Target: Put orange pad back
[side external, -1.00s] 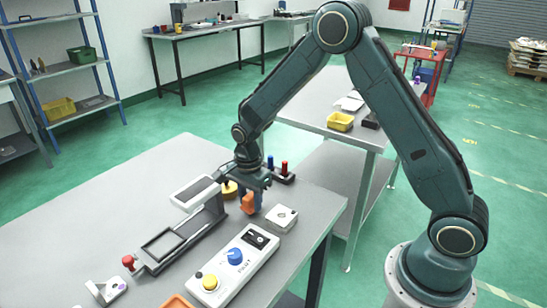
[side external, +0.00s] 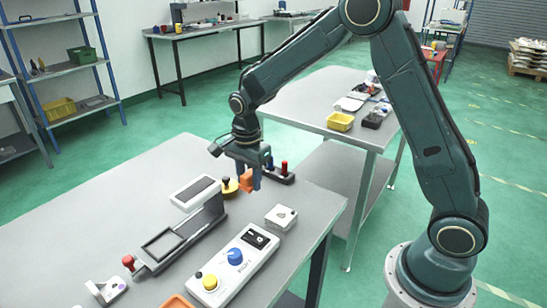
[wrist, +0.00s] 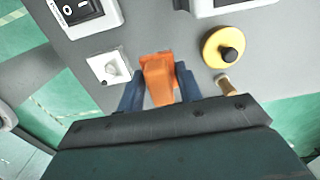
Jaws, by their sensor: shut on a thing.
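My gripper (side external: 248,181) is shut on the orange pad (side external: 246,184) and holds it above the grey table (side external: 150,180). In the wrist view the pad (wrist: 158,78) sits between the two blue fingers. A dark holder (side external: 282,178) with a red-topped piece (side external: 284,167) stands just behind and right of my gripper. A blue-topped piece beside the red one is partly hidden by my gripper.
A yellow disc with a black knob (side external: 229,188) is left of the pad. A white block (side external: 281,217) lies to the right. A switch panel (side external: 235,268) and a black-framed fixture (side external: 178,240) are in front.

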